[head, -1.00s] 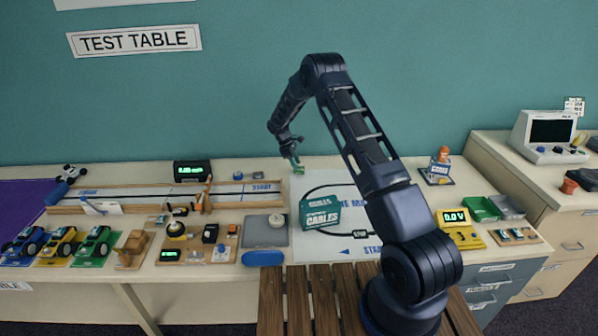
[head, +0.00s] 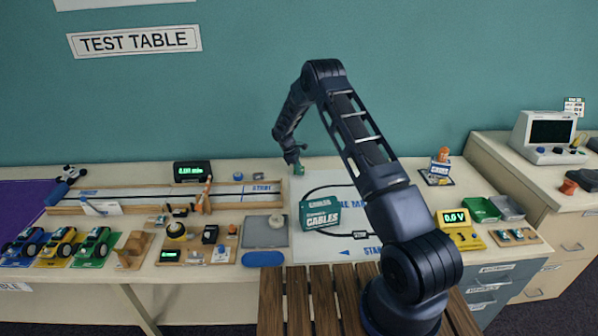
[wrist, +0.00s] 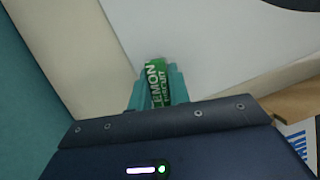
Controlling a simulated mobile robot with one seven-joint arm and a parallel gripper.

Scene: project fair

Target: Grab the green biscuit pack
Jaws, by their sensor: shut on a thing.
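The green biscuit pack (wrist: 157,84) shows in the wrist view, with white lettering reading "LEMON" and "BISCUIT". It sits between the two teal fingers of my gripper (wrist: 158,88), which is shut on it. The lower end of the pack is hidden behind the gripper body. In the head view my gripper (head: 298,168) is at the far edge of the table near the wall, at the back left of the white mat. The pack (head: 299,171) is only a small green patch there. I cannot tell whether it touches the table.
A green box marked "CABLES" (head: 320,213) stands on the white mat (head: 345,185), nearer than my gripper. A wooden-edged track (head: 150,197) lies to the left. The teal wall (head: 240,90) rises close behind my gripper. A yellow meter (head: 458,229) stands to the right.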

